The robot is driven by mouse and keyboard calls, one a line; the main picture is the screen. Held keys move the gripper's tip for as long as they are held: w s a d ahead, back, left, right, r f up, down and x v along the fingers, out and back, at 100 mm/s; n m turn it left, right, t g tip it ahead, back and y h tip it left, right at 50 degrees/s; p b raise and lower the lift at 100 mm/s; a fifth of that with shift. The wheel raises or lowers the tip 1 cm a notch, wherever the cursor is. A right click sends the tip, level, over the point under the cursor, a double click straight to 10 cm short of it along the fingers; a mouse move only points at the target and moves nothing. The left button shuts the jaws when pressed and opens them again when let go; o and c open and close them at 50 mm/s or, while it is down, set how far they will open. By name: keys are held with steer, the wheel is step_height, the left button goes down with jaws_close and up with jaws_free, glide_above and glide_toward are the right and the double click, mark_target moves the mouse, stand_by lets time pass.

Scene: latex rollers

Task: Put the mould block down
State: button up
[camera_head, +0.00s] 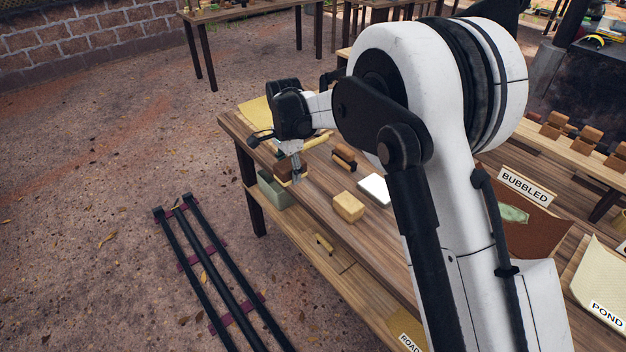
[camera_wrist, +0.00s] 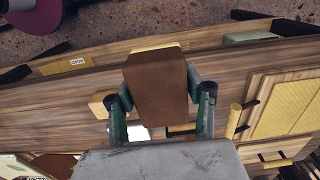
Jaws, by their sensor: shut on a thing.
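The mould block (camera_head: 284,171) is brown with a pale yellow layer along one side. It is in my gripper (camera_head: 297,170), near the far-left edge of the wooden table (camera_head: 319,202). In the wrist view, the block's brown face (camera_wrist: 157,90) fills the gap between the two green fingers of my gripper (camera_wrist: 161,100), which is shut on it. A yellow strip shows along the block's upper edge there. I cannot tell whether the block touches the tabletop.
A yellow roller (camera_head: 318,140) lies behind the gripper. A grey-green bin (camera_head: 275,191) is below, on the lower shelf.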

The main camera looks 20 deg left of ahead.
steer(key=p, duration=0.2)
glide_above(313, 183)
step_height(313, 183, down, 7)
steer(key=shift+r, duration=0.1)
steer(key=shift+w+f+p, duration=0.1)
steer(key=shift+f+p, duration=0.55)
steer(key=shift+f, duration=1.4)
steer(key=shift+f+b, duration=0.2)
steer(key=shift+b, duration=0.15)
steer(key=o, duration=1.2)
steer(key=shift+r, duration=0.2)
step_height(313, 183, up, 12)
steer(key=b, duration=0.1)
steer(key=shift+b, duration=0.35)
